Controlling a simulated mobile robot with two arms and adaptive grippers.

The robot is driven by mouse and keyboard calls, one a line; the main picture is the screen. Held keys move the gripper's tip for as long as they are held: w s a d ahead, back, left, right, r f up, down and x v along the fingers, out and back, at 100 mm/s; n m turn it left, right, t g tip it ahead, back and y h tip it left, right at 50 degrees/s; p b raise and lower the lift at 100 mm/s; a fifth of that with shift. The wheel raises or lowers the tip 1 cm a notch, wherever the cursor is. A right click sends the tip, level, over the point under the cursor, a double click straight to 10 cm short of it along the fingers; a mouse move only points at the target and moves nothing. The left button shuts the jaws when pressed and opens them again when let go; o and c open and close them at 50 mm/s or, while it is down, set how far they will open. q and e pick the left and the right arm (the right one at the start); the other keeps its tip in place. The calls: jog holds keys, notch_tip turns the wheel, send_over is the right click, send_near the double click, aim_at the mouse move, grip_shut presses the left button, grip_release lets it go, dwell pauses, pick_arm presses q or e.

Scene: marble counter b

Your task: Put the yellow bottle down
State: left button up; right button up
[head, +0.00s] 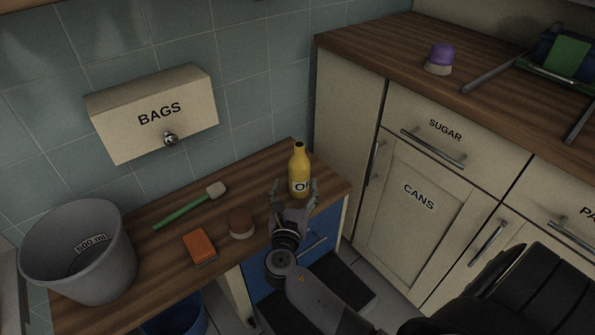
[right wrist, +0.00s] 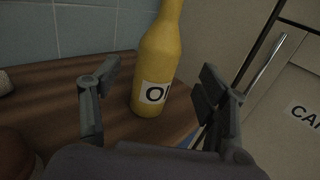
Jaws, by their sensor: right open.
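The yellow bottle (head: 299,168) with a white label stands upright on the low wooden counter, near its right end. It also shows in the right wrist view (right wrist: 158,70), where its base rests on the wood. My right gripper (head: 295,192) is open just in front of the bottle. In the right wrist view the fingers (right wrist: 155,90) are spread wide on either side of the bottle, with gaps between. My left gripper is not in view.
A brown round brush (head: 241,223), an orange sponge (head: 200,246) and a green-handled brush (head: 190,208) lie left of the bottle. A grey bucket (head: 85,265) stands at the far left. A BAGS box (head: 152,112) hangs above. A taller counter (head: 400,55) rises at right.

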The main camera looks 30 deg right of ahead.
jog(key=s+f+m+g+y, duration=0.2)
jog(key=s+f+m+g, duration=0.2)
jog(key=s+m, duration=0.4)
jog(key=s+f+m+g+y, duration=0.3)
jog(key=s+f+m, duration=0.1)
jog(key=s+m, duration=0.45)
jog(key=s+a+m+g+y, duration=0.3)
jog(key=s+a+m+y, duration=0.3)
jog(key=s+a+m, duration=0.3)
jog(key=shift+s+a+r+y, duration=0.2)
jog(key=shift+s+a+y, duration=0.2)
jog(key=shift+s+a, duration=0.65)
jog(key=shift+m, duration=0.25)
